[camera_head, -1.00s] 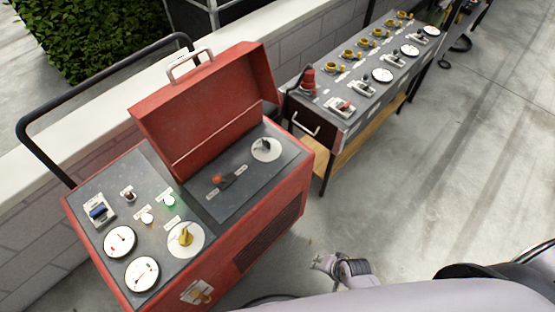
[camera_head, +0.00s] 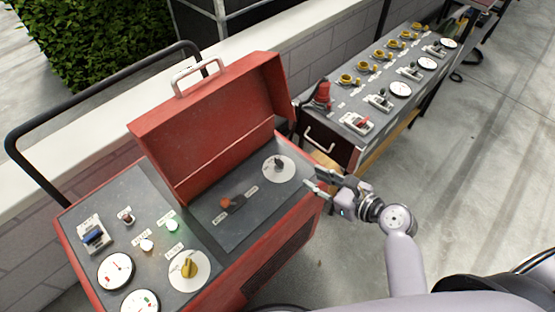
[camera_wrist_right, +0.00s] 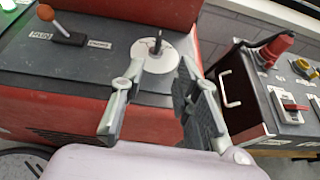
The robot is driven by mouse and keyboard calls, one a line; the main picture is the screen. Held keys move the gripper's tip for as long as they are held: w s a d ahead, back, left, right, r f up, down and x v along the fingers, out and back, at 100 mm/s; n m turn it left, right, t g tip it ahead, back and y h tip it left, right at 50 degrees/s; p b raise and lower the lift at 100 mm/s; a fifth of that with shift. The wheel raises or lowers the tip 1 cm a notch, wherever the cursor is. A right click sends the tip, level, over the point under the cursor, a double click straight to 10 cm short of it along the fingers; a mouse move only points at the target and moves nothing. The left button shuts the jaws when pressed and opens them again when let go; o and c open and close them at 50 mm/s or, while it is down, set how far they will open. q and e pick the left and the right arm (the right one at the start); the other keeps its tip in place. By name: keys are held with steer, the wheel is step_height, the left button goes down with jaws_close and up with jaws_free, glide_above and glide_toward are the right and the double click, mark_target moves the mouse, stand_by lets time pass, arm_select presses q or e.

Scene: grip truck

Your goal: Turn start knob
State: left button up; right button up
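A red machine (camera_head: 285,232) with a raised lid (camera_head: 225,125) stands at the left and centre of the head view. Its panel has a dark knob on a round white dial (camera_head: 278,168), which also shows in the right wrist view (camera_wrist_right: 158,46). A yellow knob (camera_head: 189,267) sits on another white dial nearer the front. I cannot read which one is marked start. My right gripper (camera_head: 311,178) is open and empty, just right of the dark knob and apart from it. In the right wrist view its two fingers (camera_wrist_right: 162,68) are spread, with the knob beyond them. My left gripper is not in view.
An orange-tipped lever (camera_head: 231,202) is left of the dark knob. A blue switch (camera_head: 93,236), small buttons and gauges fill the left panel. A long control bench (camera_head: 385,85) with a red plug (camera_head: 320,95) stands behind right. Open concrete floor (camera_head: 490,170) lies at right.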

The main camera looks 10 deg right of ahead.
mark_target(282, 162)
steer(key=b+x, duration=0.1)
steer(key=x, duration=1.5)
steer(key=shift+f, duration=0.15)
steer(key=shift+c, duration=0.3)
jaws_close()
